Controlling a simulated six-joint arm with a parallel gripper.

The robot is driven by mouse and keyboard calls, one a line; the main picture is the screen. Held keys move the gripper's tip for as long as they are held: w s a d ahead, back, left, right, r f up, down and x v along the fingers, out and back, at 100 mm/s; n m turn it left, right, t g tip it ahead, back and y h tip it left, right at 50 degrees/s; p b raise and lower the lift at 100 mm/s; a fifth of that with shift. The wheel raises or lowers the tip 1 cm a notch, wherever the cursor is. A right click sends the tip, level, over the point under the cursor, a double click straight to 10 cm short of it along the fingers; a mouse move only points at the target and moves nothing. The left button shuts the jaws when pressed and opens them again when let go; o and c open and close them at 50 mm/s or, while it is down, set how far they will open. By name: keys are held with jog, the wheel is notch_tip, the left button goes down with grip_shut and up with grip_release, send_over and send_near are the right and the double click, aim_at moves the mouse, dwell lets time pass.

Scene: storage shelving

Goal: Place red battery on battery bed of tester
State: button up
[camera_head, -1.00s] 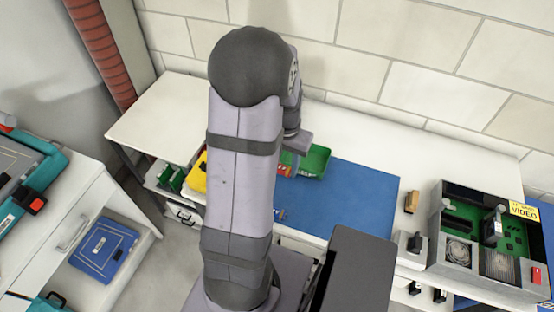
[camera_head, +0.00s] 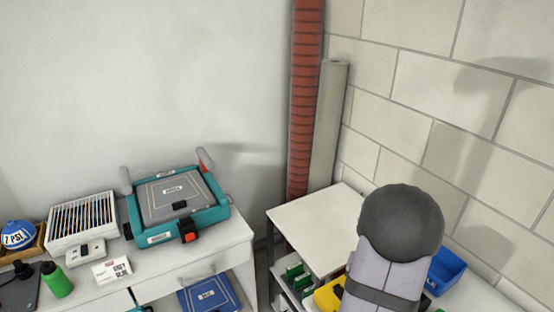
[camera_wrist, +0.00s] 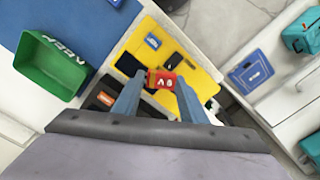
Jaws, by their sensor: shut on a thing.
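My gripper (camera_wrist: 159,98) shows in the wrist view with its two blue-grey fingers closed on a red battery (camera_wrist: 162,80). The battery has a yellow end and light lettering. It is held above a yellow case (camera_wrist: 195,90) with dark recesses; the height gap is hard to judge. In the head view a teal device (camera_head: 218,209) with a flat grey bed (camera_head: 172,193) stands on the white cabinet at left. It looks like the tester, but its labels are too small to read. The gripper and battery are out of sight in the head view.
A green bin (camera_wrist: 55,68) and blue mat (camera_wrist: 75,25) lie near the gripper. A floor gap separates cabinet and bench.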

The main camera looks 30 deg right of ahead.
jog(key=w+a+n, duration=0.5)
jog(key=w+a, duration=0.7)
jog(key=a, duration=0.1)
jog(key=w+a+n, duration=0.4)
jog(key=a+n, duration=0.2)
jog(key=a, duration=1.1)
jog(key=shift+w+a, duration=0.15)
jog(key=shift+a, duration=0.1)
jog(key=shift+d+r, duration=0.1)
